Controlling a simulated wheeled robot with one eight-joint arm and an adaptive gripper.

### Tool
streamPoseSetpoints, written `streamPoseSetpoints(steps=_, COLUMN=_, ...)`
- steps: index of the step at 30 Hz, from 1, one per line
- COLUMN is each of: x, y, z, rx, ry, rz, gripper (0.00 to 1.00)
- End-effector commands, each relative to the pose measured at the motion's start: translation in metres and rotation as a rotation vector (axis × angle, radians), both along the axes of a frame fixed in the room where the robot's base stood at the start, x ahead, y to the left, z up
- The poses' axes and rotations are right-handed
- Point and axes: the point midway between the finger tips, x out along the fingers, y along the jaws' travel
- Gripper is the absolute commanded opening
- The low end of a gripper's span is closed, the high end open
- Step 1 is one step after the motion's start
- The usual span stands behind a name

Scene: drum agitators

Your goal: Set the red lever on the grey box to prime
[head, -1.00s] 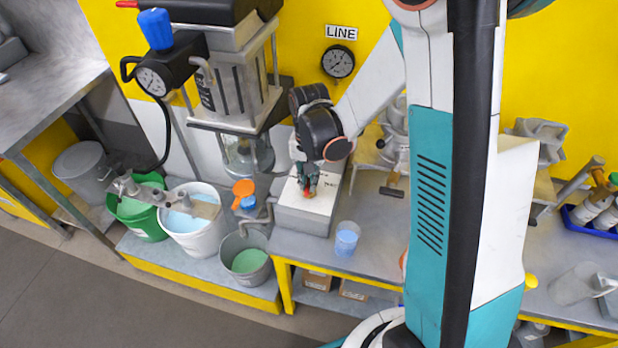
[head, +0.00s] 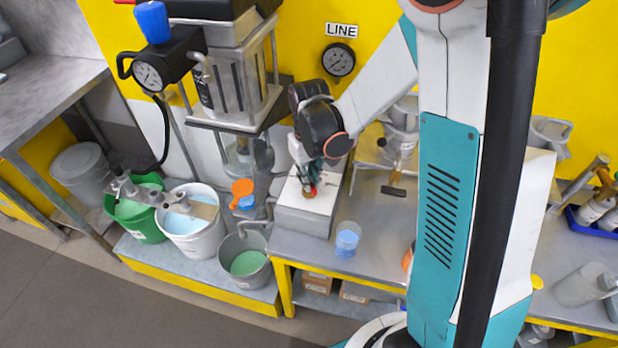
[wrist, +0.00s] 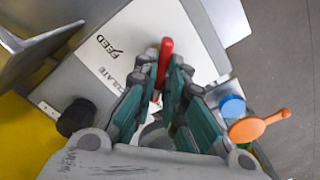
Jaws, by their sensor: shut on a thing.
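The grey box (head: 302,222) stands on the bench near its left end in the head view, with a white label plate on top. In the wrist view the plate (wrist: 122,38) reads "FEED" and, partly covered, "...CULATE"; no "prime" marking is legible. The red lever (wrist: 166,48) rises between my fingertips in the wrist view, and a bit of its red (head: 313,190) shows in the head view. My gripper (head: 309,182) is over the box top, its green-padded fingers (wrist: 164,78) shut on the lever. The lever's base is mostly hidden by the fingers.
A dark knob (wrist: 76,117) is beside the plate in the wrist view. A beaker of blue liquid (head: 347,240) stands right of the box.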

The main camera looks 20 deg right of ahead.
Motion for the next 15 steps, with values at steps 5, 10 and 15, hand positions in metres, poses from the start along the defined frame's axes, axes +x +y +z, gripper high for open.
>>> streamPoseSetpoints(steps=5, x=0.0001, y=0.0, z=-0.0001, rx=0.0, ry=0.0, rz=0.046, gripper=0.0)
streamPoseSetpoints(steps=10, x=0.0002, y=0.0, z=0.0001, rx=0.0, ry=0.0, rz=0.064, gripper=0.0)
streamPoseSetpoints(steps=15, x=0.0002, y=0.0, z=0.0002, rx=0.0, ry=0.0, rz=0.066, gripper=0.0)
